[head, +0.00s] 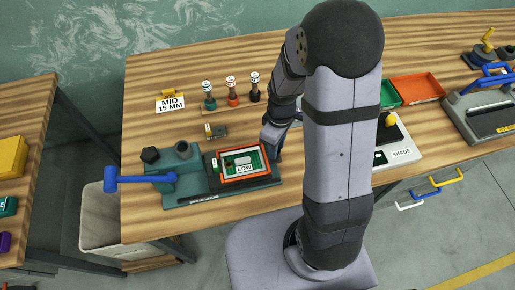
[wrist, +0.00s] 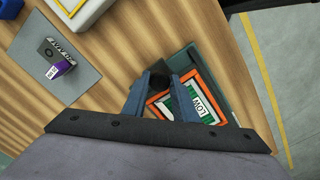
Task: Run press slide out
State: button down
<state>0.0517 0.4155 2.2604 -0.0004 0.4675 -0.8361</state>
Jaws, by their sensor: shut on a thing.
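The teal press (head: 180,175) with a blue lever (head: 130,179) stands at the front left of the bench. Its dark slide (head: 213,172) extends to the right and carries an orange-framed tray (head: 246,178) with a green and white inside and a label; the tray also shows in the wrist view (wrist: 153,103), where the label (wrist: 205,107) reads LOW. My gripper (head: 274,150) is at the slide's right end. In the wrist view my gripper (wrist: 165,88) is shut around a dark knob (wrist: 177,80) beside the tray. The grip is partly hidden.
A MID 15 MM sign (head: 170,103) and several small stamps (head: 231,92) stand behind the press. A SHADE scale (head: 400,152), a green tray (head: 388,93) and a red tray (head: 417,88) lie to the right. A bin (head: 100,215) stands below the bench's left edge.

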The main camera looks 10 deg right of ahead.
jog(key=d, duration=0.2)
jog(key=shift+w+d, duration=0.1)
jog(key=shift+d, duration=0.25)
jog(key=c, duration=1.6)
grip_release()
jog(key=shift+o, duration=0.8)
jog(key=shift+d, duration=0.2)
jog(key=shift+a+r, duration=0.15)
notch_tip(320, 180, up, 7)
jog(key=b, duration=0.1)
